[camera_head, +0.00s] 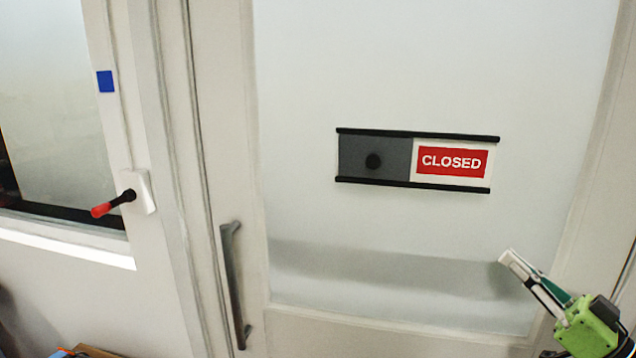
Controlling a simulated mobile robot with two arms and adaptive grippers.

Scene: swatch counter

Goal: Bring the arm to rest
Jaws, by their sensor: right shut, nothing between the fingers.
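My right gripper (508,258) is at the lower right of the head view, in front of the lower part of the door's glass. Its light fingers point up and to the left. They are shut with nothing between them. It is below and to the right of a sliding sign (373,144), apart from it. The sign's grey slider with a dark round knob is at the left, and the red CLOSED panel (451,162) shows at the right. My left gripper is not in view.
A pale door (228,150) with a frosted pane carries the sign and a dark vertical handle (234,290). On the frame to its left are a red-tipped lever (104,210) on a white plate and a blue square (105,81). A window stands at the far left.

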